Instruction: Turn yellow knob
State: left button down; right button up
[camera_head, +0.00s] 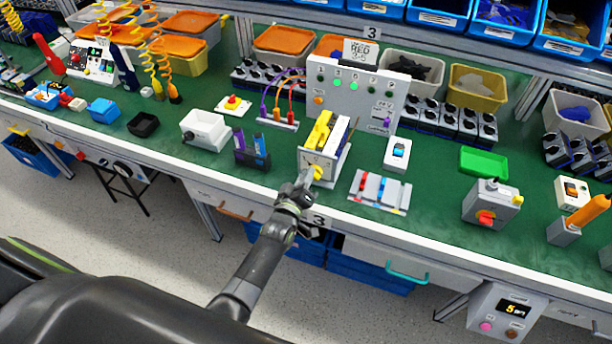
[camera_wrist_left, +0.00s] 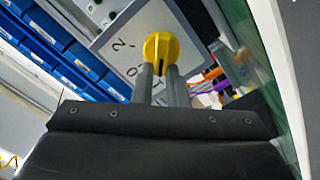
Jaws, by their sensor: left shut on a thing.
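The yellow knob (camera_head: 317,173) sits on the white front face of a box-shaped switch unit (camera_head: 316,160) near the bench's front edge. In the left wrist view the yellow knob (camera_wrist_left: 162,52) shows large, with a dark slot and printed marks on the plate (camera_wrist_left: 122,42) around it. My left gripper (camera_head: 311,178) reaches up to the knob from the front. In the left wrist view its two fingers (camera_wrist_left: 156,80) are close together and shut on the knob's lower part; their tips are partly hidden by it. My right gripper is not in view.
A panel with lights and cables (camera_head: 355,95) stands behind the switch unit. A white block with red and blue parts (camera_head: 380,190) lies to the right. A dark holder with blue parts (camera_head: 251,152) stands to the left.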

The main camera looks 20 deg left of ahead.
pick_arm(q)
jog(key=c, duration=1.4)
grip_release()
jog(key=shift+c, duration=0.2)
jog(key=s+p, duration=0.1)
jog(key=s, duration=1.6)
jog(key=shift+s+a+p, duration=0.2)
jog(key=shift+a+p, duration=0.1)
jog(key=shift+p, duration=0.05)
jog(key=shift+f, duration=0.15)
